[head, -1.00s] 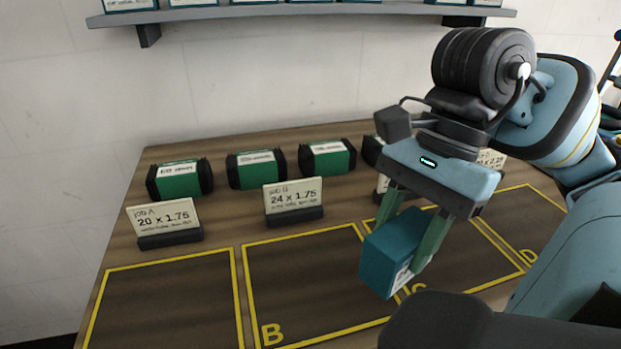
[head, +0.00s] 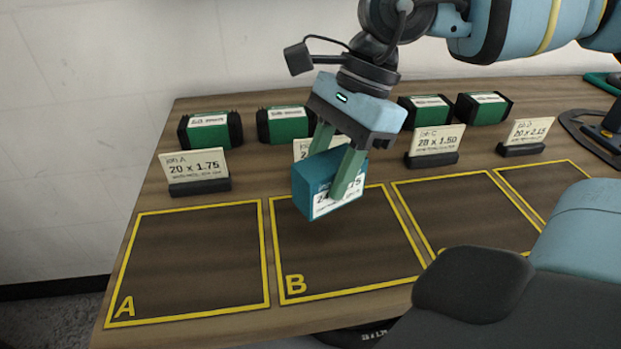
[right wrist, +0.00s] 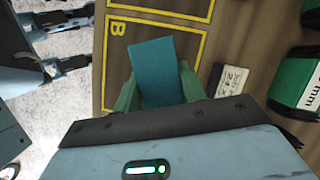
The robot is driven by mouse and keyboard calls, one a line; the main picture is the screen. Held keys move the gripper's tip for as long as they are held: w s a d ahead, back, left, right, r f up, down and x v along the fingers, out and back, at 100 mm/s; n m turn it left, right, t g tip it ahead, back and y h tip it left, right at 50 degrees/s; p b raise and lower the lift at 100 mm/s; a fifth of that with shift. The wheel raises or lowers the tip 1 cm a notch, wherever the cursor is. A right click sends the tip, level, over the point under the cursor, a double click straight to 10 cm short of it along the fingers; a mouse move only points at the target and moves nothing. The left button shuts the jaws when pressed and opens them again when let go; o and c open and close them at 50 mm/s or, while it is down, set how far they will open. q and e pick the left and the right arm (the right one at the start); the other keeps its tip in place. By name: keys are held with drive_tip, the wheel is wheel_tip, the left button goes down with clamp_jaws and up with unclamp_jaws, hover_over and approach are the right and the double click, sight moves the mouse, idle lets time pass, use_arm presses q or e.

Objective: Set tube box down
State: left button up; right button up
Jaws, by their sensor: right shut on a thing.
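The teal tube box (head: 322,186) has a white label on its front face, partly hidden by a finger; "2" and "75" can be read. My right gripper (head: 338,172) is shut on it and holds it, somewhat tilted, over the far part of the yellow-outlined bay B (head: 345,287). In the right wrist view the box (right wrist: 154,70) sits between the two green fingers, with bay B (right wrist: 153,12) around and under it. I cannot tell how high it is above the table. The left gripper is not seen in the head view.
The job A card (head: 195,172) stands behind empty bay A (head: 190,312). The card behind bay B is mostly hidden by my gripper. Job C (head: 435,143) and job D (head: 526,136) cards stand to the right.

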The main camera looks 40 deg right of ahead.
drive_tip(key=shift+w+a+f, duration=0.1)
drive_tip(key=shift+w+a, duration=0.1)
drive_tip(key=shift+w, duration=0.4)
drive_tip(key=shift+w+a, duration=0.15)
drive_tip(key=shift+w, duration=0.4)
drive_tip(key=shift+w+a+f, duration=0.1)
drive_tip(key=shift+w+f, duration=0.1)
drive_tip(key=shift+f, duration=1.55)
drive_tip(key=shift+f, duration=0.1)
drive_tip(key=shift+f+b, duration=0.15)
drive_tip(key=shift+b, duration=0.15)
drive_tip(key=o, duration=1.1)
drive_tip(key=shift+c, duration=0.2)
drive_tip(key=shift+r+p, duration=0.35)
drive_tip(key=shift+r, duration=0.1)
drive_tip(key=p+v, duration=0.1)
drive_tip(key=v, duration=1)
drive_tip(key=shift+d+r, duration=0.25)
